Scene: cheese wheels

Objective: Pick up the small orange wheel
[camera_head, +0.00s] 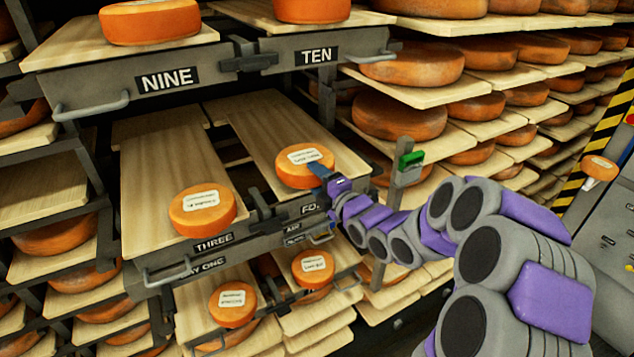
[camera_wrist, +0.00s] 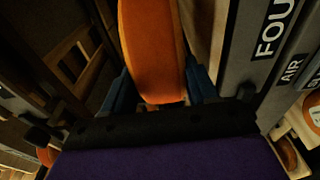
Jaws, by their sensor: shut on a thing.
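A small orange wheel (camera_head: 305,166) with a white label is at the front of the board (camera_head: 270,125) on the drawer marked FOUR. My gripper (camera_head: 318,170) reaches it from the right, with a blue finger against its side. In the wrist view the orange wheel (camera_wrist: 153,45) stands between the two blue fingers of my gripper (camera_wrist: 160,85), which is shut on it. I cannot tell whether the wheel is clear of the board. Another small orange wheel (camera_head: 202,210) with a label sits to the left on the drawer marked THREE.
Two labelled wheels sit lower, one on the left (camera_head: 232,303) and one on the right (camera_head: 313,268). Shelves of larger wheels fill the right.

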